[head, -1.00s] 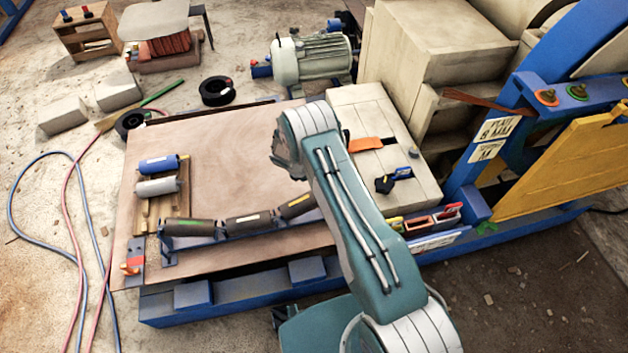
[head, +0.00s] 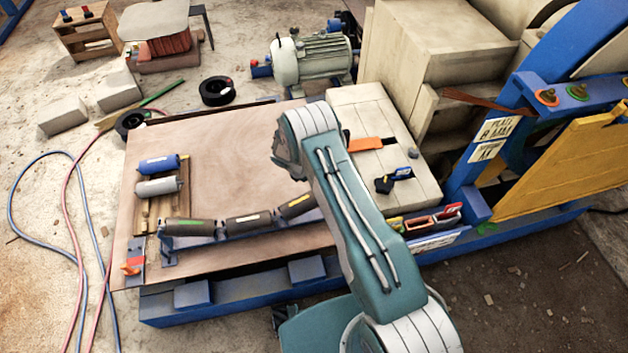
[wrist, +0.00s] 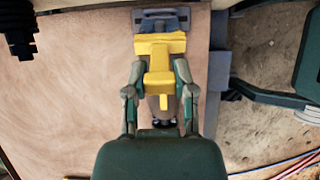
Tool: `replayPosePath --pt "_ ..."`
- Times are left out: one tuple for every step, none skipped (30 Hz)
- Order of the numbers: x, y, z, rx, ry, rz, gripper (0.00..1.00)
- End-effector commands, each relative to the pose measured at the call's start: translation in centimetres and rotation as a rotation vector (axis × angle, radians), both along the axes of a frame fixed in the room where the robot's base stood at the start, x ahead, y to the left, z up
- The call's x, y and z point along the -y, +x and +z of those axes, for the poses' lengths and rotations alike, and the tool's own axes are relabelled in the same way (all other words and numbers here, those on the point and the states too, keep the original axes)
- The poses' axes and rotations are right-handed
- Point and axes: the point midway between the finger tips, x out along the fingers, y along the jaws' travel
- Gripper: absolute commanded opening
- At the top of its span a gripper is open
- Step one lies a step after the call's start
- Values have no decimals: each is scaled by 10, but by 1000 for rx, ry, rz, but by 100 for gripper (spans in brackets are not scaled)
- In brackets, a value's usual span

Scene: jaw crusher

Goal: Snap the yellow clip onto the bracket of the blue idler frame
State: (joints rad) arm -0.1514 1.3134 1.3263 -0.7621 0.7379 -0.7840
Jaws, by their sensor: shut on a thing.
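The yellow clip (wrist: 160,50) is between the fingers of my gripper (wrist: 160,82) in the wrist view, and the gripper is shut on it. The clip's wide end lies close to a blue-grey bracket (wrist: 160,17) at the top of that view; I cannot tell whether they touch. A roller (wrist: 154,106) shows partly below the clip. In the head view the blue idler frame (head: 240,234) carries dark rollers (head: 248,220) along the table's front. Its right end, the clip and my gripper are hidden behind my arm there.
The brown table top (head: 235,150) is mostly clear. A blue roller (head: 160,164) and a grey roller (head: 158,187) lie on a wooden rack at left. A beige block (head: 378,112) with an orange piece and a blue-handled tool stands right of my arm.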

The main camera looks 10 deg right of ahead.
Motion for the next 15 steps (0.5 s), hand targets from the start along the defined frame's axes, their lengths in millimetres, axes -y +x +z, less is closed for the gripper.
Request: replayPosePath --pt "1 0 -1 0 0 0 0" --pt "1 0 -2 0 0 0 0" --pt "2 0 -3 0 0 0 0" --pt "2 0 -3 0 0 0 0" --pt "2 0 -4 0 0 0 0" --pt "2 0 -4 0 0 0 0" --pt "3 0 -5 0 0 0 0" --pt "3 0 -6 0 0 0 0" --pt "3 0 -6 0 0 0 0" --pt "4 0 -7 0 0 0 0" --pt "4 0 -7 0 0 0 0" --pt "4 0 -8 0 0 0 0" --pt "5 0 -9 0 0 0 0" --pt "5 0 -9 0 0 0 0" --pt "5 0 -10 0 0 0 0"
